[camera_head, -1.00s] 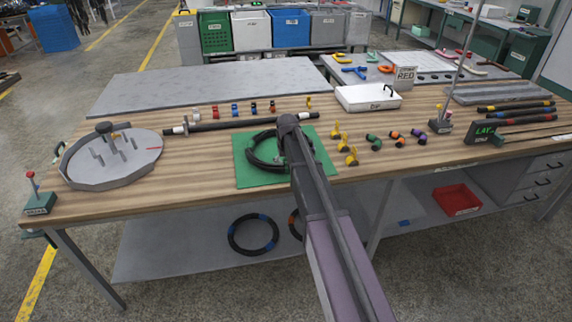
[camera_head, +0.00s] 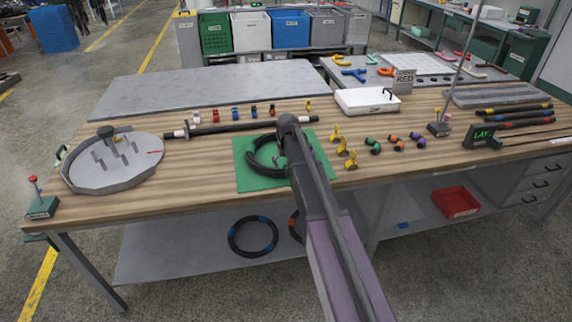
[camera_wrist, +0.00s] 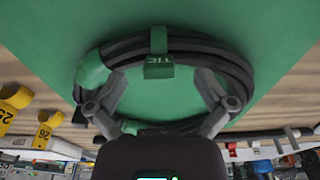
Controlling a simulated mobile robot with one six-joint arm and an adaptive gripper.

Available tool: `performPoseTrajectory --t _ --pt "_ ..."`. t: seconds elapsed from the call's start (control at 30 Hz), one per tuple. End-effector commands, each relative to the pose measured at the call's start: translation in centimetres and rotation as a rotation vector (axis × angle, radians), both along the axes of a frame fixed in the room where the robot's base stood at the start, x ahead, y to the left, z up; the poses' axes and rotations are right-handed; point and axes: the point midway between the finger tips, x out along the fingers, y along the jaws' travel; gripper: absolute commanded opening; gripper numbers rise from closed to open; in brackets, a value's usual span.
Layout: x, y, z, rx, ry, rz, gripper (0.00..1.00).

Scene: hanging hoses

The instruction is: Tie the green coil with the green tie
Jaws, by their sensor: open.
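The black coil (camera_wrist: 195,45) with green bands lies on the green mat (camera_wrist: 55,30) in the wrist view. The green tie (camera_wrist: 158,42), with a block marked TIE, crosses the coil's top side in that picture. Whether it closes underneath is hidden. My gripper (camera_wrist: 162,82) is open, its two fingers spread apart at the left and right inner sides of the coil. Contact with the hose is unclear. In the head view the coil (camera_head: 255,157) shows on the mat (camera_head: 250,183), partly hidden by my arm.
Yellow clips (camera_head: 343,150) stand right of the mat, with coloured pieces (camera_head: 397,140) beyond. A black hose bar (camera_head: 230,127) lies behind the mat. A grey round fixture (camera_head: 112,160) stands at left and a white bin (camera_head: 367,99) at back. Wood between fixture and mat is clear.

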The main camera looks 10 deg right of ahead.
Motion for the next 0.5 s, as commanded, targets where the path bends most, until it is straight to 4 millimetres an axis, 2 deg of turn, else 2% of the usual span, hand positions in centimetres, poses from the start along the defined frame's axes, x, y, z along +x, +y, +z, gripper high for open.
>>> performPoseTrajectory --t 0.03,0.5 --pt "0.0 0.0 0.9 0.0 0.0 0.0 1.0" --pt "0.0 0.0 4.9 0.0 0.0 0.0 1.0"
